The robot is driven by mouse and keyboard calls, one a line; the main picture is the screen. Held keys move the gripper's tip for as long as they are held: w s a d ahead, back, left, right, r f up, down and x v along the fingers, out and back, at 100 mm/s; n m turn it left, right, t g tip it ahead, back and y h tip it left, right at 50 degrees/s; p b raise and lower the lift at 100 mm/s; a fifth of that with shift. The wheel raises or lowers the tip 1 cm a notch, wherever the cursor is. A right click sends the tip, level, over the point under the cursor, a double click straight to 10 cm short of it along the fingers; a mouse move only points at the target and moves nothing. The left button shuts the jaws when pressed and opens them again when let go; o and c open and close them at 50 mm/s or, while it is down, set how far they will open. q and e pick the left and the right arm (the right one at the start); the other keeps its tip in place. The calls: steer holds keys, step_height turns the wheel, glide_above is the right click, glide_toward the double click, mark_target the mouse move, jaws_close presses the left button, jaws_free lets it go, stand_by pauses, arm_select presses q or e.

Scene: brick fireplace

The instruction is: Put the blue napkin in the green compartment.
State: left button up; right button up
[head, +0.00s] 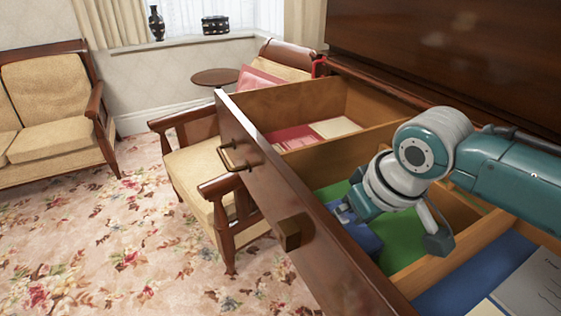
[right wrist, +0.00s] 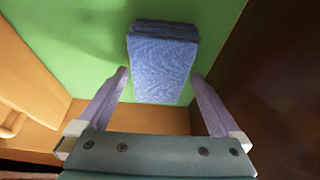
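The blue napkin is a folded, thick rectangle. In the right wrist view the napkin (right wrist: 163,50) lies flat on the green floor of a compartment (right wrist: 70,35). In the head view the napkin (head: 366,239) shows partly under my gripper, inside the green compartment (head: 402,245) in the middle of the open drawer. My right gripper (right wrist: 159,76) is open, with its fingertips apart on either side of the napkin's near part and no clear grip on it. It reaches down into the compartment in the head view (head: 346,212). My left gripper is not in view.
The drawer's red compartment (head: 290,138) holds flat red and pale items. The blue compartment (head: 455,287) at the right holds papers (head: 535,285). Wooden dividers (head: 455,262) and the tall drawer front (head: 290,205) wall in the green compartment. An armchair (head: 205,165) stands close beside the drawer.

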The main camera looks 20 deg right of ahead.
steer(key=p+v, duration=0.4)
steer(key=v, duration=0.8)
steer(key=shift+r+p, duration=0.2)
steer(key=shift+p, duration=0.1)
